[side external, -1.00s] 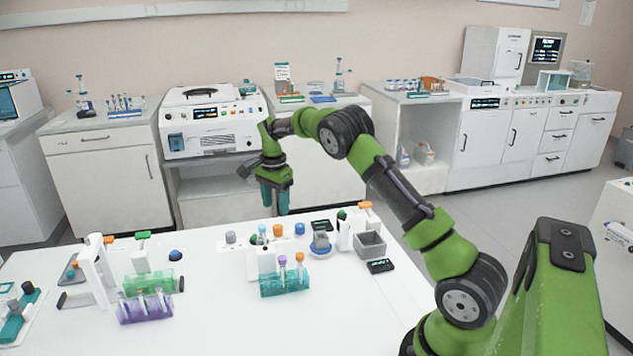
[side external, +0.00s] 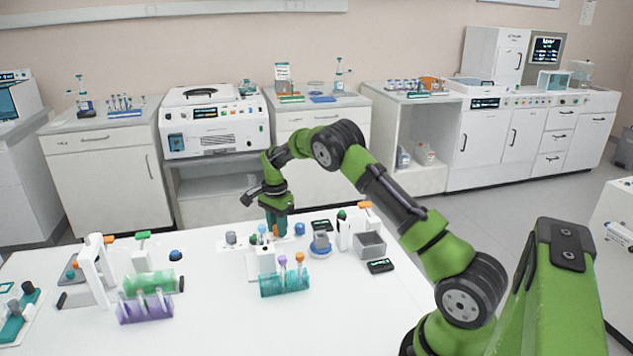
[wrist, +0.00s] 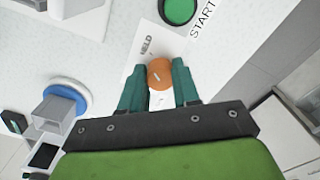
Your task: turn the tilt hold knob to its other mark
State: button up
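The orange tilt hold knob (wrist: 160,73) has a white pointer line. It stands on a white panel marked "HELD" beyond the knob in the wrist view. My gripper (wrist: 159,70) has its two teal fingers apart, one on each side of the knob. I cannot tell whether the fingers touch it. In the side external view my gripper (side external: 275,230) points down at the bench top, and its fingers hide most of the knob.
A green button (wrist: 179,8) by the word "START" lies just past the knob. A grey holder on a blue disc (side external: 320,247), a grey bin (side external: 370,245) and a teal rack (side external: 285,281) with capped tubes stand close by.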

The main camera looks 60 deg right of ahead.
grip_shut()
jog(key=shift+n, duration=0.3)
jog(key=n, duration=0.9)
jog(key=shift+r+n, duration=0.1)
jog(key=shift+n, duration=0.2)
jog(key=shift+s+n, duration=0.1)
jog(key=shift+n, duration=1.7)
jog(key=o, duration=0.6)
grip_release()
jog(key=shift+c, duration=0.2)
